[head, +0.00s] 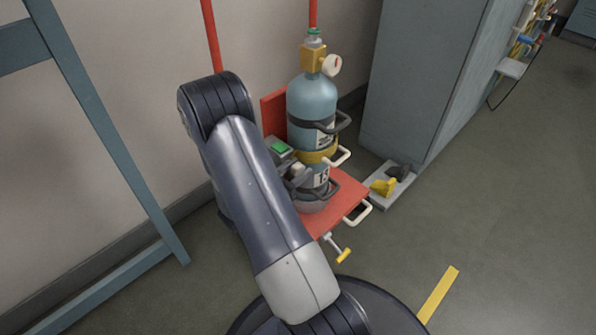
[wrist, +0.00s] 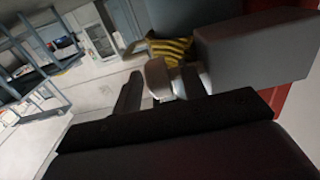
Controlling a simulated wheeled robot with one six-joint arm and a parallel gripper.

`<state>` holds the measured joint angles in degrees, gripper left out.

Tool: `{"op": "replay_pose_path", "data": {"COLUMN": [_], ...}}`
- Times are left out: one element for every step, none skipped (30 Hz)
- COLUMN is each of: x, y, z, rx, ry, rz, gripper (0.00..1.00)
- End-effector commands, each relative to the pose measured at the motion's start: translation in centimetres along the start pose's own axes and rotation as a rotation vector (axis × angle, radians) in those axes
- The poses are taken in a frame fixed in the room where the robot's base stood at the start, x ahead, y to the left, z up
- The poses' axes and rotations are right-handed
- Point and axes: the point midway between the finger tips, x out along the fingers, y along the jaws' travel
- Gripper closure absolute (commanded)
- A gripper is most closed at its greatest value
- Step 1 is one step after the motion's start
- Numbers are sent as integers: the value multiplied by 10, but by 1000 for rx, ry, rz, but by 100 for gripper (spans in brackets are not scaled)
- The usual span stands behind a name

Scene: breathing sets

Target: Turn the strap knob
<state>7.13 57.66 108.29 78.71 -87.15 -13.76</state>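A blue-grey gas cylinder (head: 312,98) stands upright on a red stand, held by dark straps and a yellow band (head: 318,155). A pale knob (head: 297,170) shows at the cylinder's left, partly behind my arm. In the wrist view, a pale beige knob (wrist: 159,75) sits between the dark fingers of my gripper (wrist: 161,88), in front of a yellow-and-dark striped band (wrist: 172,48). The fingers are apart, one on either side of the knob. A gap shows below the knob; firm contact cannot be made out. My gripper is mostly hidden behind my arm in the head view.
A grey block (wrist: 250,45) is close at the right of the wrist view. A box with a green top (head: 280,148) is left of the cylinder. The red stand (head: 345,195) has pale handles. A grey cabinet (head: 420,80) stands right; open floor lies farther right.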

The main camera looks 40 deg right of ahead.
Motion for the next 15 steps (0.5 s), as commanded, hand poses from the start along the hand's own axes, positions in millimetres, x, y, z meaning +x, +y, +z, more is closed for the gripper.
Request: {"op": "replay_pose_path", "data": {"x": [3,4,5,6,6,6,6,6,6,6,6,6,6,6,6], "y": [0,0,0,0,0,0,0,0,0,0,0,0,0,0,0], "z": [0,0,0,0,0,0,0,0,0,0,0,0,0,0,0], "rx": [1,1,1,1,0,0,0,0,0,0,0,0,0,0,0], "ry": [0,0,0,1,1,1,1,0,0,0,0,0,0,0,0], "rz": [2,2,1,0,0,0,-1,-1,-1,-1,-1,0,0,0,0], "gripper": [60,60,60,60,60,60,60,60,60,60,60,62,64,67,70]}}
